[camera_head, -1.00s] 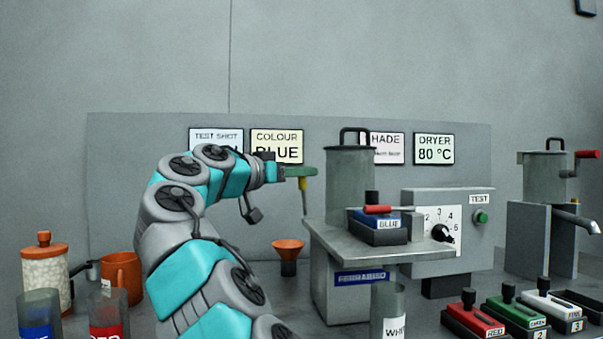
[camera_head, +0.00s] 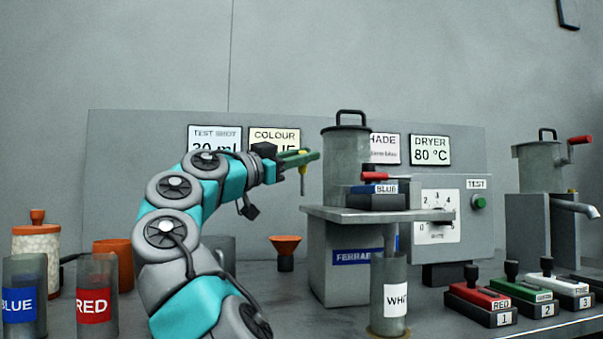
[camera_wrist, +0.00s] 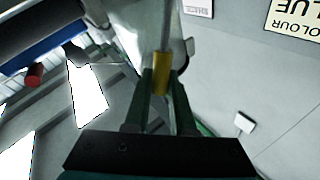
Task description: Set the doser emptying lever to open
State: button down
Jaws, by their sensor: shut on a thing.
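My gripper (camera_head: 312,156) is at the left side of the grey metal hopper (camera_head: 345,165), which has a black top handle. Its green fingers are shut on a yellow-handled lever (camera_head: 303,180), which points down below them. In the wrist view the yellow handle (camera_wrist: 161,72) sits between the two fingertips, close to the grey hopper wall. The lever's pivot is hidden. No open or shut marking for it is legible. A red handle (camera_head: 375,176) shows at the hopper's front, above the block labelled BLUE (camera_head: 386,190).
The hopper stands over a platform (camera_head: 345,214), with a cup (camera_head: 375,270) below its front. An orange funnel (camera_head: 285,245) stands left of it. A dial box (camera_head: 450,205) is to the right. Several coloured blocks and a second hopper (camera_head: 540,165) stand further right.

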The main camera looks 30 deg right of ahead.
jog(key=shift+s+a+f+m+g+h+b, duration=0.15)
jog(key=shift+s+f+m+g+h+b, duration=0.2)
jog(key=shift+m+b, duration=0.3)
jog(key=shift+s+r, duration=0.1)
jog(key=c, duration=0.8)
grip_release()
jog(key=shift+o, duration=0.2)
jog(key=v, duration=0.7)
jog(key=shift+a+f+b, duration=0.2)
jog(key=shift+a+b, duration=0.15)
jog(key=shift+b, duration=0.05)
